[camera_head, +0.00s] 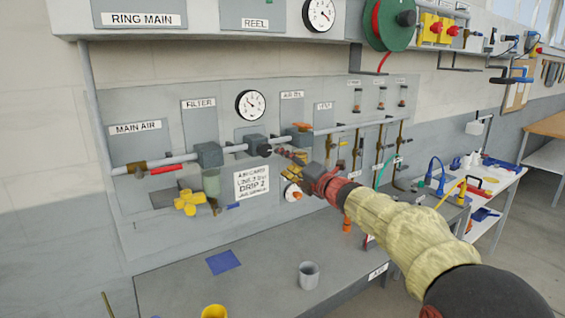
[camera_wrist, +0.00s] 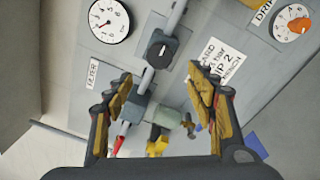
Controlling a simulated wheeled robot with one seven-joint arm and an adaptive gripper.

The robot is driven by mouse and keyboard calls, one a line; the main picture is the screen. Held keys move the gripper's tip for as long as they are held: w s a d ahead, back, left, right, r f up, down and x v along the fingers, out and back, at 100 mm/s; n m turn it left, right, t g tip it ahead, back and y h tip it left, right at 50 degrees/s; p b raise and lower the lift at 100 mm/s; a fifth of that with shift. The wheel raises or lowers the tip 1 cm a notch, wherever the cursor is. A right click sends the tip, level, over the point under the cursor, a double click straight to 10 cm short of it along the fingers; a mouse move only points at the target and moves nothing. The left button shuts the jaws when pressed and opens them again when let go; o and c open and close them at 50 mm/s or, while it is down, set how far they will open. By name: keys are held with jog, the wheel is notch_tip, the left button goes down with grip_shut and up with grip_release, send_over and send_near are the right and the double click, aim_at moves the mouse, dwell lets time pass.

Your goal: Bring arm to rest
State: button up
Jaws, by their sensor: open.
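My arm, in a pale yellow sleeve (camera_head: 400,228), reaches from the lower right of the head view up to the grey wall panel. My gripper (camera_head: 284,161) is in front of the panel, right of a dark block (camera_head: 257,145) on the grey pipe. In the wrist view my gripper (camera_wrist: 160,76) is open, its two yellow-padded fingers wide apart. Nothing is held between them. The dark block (camera_wrist: 161,48) and the pipe show beyond the gap, but I cannot tell how far off they are. The fingertips are small and hard to separate in the head view.
A cluttered side table (camera_head: 500,180) stands right.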

dwell(0.3)
jog(key=w+d+f+m+h, duration=0.1)
jog(key=d+f+m+h, duration=0.7)
jog(key=d+f+m, duration=0.35)
jog(key=s+d+f+m+g+h, duration=0.3)
jog(key=s+d+f+m, duration=0.25)
jog(key=s+m, duration=0.2)
jog(key=s+d+f+m+g+h, duration=0.1)
jog(key=s+d+f+m+g, duration=0.1)
jog(key=s, duration=0.5)
jog(key=s+d+f+m+g, duration=0.1)
jog(key=s+m, duration=0.2)
jog(key=s, duration=0.5)
jog(key=s+d+f+m+g+h, duration=0.1)
jog(key=s+d+f+m+g, duration=0.1)
jog(key=s, duration=0.5)
jog(key=s+a+r+m+g+y, duration=0.1)
jog(key=s+m, duration=0.3)
jog(key=s, duration=2.1)
jog(key=shift+s+a+m+y, duration=0.2)
jog(key=shift+a+m+y, duration=0.25)
jog(key=shift+a, duration=0.2)
